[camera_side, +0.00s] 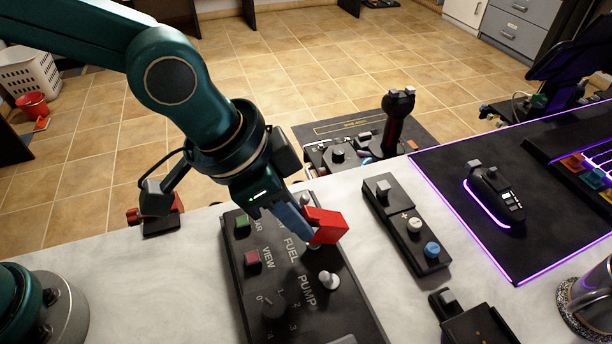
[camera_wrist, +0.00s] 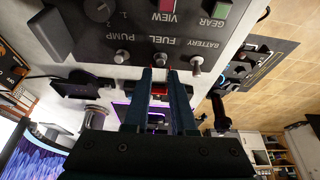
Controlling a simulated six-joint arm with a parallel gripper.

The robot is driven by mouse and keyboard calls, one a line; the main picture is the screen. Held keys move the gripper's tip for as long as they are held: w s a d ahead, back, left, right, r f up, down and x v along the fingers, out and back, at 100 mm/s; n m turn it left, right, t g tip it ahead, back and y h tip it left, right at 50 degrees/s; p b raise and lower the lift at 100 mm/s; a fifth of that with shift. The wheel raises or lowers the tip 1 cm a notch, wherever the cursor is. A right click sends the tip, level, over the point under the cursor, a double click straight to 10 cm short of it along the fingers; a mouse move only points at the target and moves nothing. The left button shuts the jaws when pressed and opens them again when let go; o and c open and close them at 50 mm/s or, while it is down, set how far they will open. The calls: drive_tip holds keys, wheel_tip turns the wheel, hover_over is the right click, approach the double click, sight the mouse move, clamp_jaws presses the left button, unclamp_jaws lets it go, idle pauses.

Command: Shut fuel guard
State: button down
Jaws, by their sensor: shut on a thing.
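The red fuel guard (camera_side: 328,224) is on the black switch panel (camera_side: 330,312), by the FUEL label, in the side view. It stands up from the panel at a tilt, and the foot of a switch shows below it. My gripper (camera_side: 306,226) has its blue fingers down at the guard's left side. In the wrist view the red of the guard (camera_wrist: 158,90) shows between the two fingers of my gripper (camera_wrist: 160,76), which is shut on it. The fingers hide part of the guard there, and the panel appears upside down.
A metal PUMP toggle (camera_side: 328,279) stands near the guard, toward the front. A black knob (camera_side: 273,307) and green (camera_side: 242,221) and dark red (camera_side: 252,258) buttons are on the panel. A narrow button box (camera_side: 405,225) lies to the right, with bare table between.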

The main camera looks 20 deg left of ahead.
drive_tip(key=c, duration=0.7)
unclamp_jaws()
drive_tip(key=shift+s+a+f, duration=0.2)
drive_tip(key=shift+f, duration=0.05)
drive_tip(key=shift+r, duration=0.1)
drive_tip(key=shift+v, duration=2.5)
